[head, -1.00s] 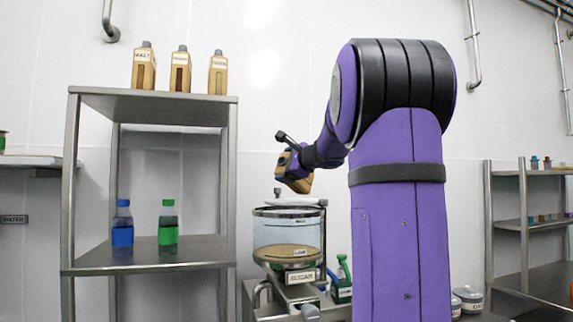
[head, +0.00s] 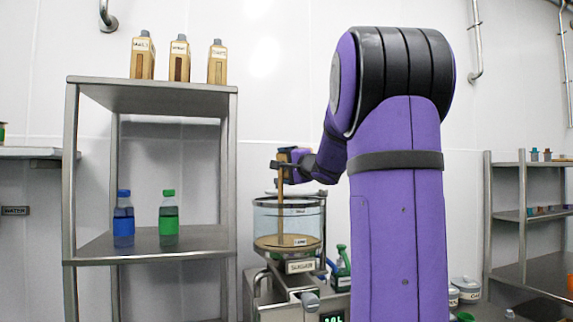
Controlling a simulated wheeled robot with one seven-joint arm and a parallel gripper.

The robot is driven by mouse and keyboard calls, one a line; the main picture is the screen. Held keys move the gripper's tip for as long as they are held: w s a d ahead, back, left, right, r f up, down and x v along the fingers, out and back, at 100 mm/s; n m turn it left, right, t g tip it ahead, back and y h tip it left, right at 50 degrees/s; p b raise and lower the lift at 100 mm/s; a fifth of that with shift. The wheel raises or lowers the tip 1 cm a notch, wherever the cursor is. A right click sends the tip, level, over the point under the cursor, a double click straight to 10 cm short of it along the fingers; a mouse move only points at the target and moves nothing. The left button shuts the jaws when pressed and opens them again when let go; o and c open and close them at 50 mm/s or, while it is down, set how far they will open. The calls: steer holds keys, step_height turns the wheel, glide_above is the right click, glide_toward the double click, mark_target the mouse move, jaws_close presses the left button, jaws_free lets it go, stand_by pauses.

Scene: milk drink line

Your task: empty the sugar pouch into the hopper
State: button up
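The sugar hopper (head: 262,220) is a clear round vessel with a label reading SUGAR below it, and tan material lies in its bottom. My gripper (head: 281,165) is above the hopper, shut on the tan sugar pouch (head: 283,157). The pouch shows only in part, as the gripper and wrist cover much of it; it looks tipped over. A narrow tan stream (head: 280,215) runs from the pouch down into the hopper to the material there. How much is left in the pouch cannot be seen.
A steel shelf (head: 150,252) on the left holds a blue bottle (head: 124,222), a green bottle (head: 168,220) and, on top, three tan containers (head: 180,60). A green spray bottle (head: 342,270) stands right of the hopper. Another rack (head: 522,205) stands at the far right.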

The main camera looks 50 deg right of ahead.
steer(key=shift+f+n+t+y, duration=0.1)
steer(key=shift+f+n+t, duration=0.15)
steer(key=shift+n, duration=0.65)
steer(key=shift+f+n+t+y, duration=0.1)
steer(key=shift+f+n+t, duration=0.15)
steer(key=shift+n, duration=0.65)
steer(key=shift+f+n+t+y, duration=0.1)
steer(key=shift+f+n+t, duration=0.15)
steer(key=shift+n, duration=0.65)
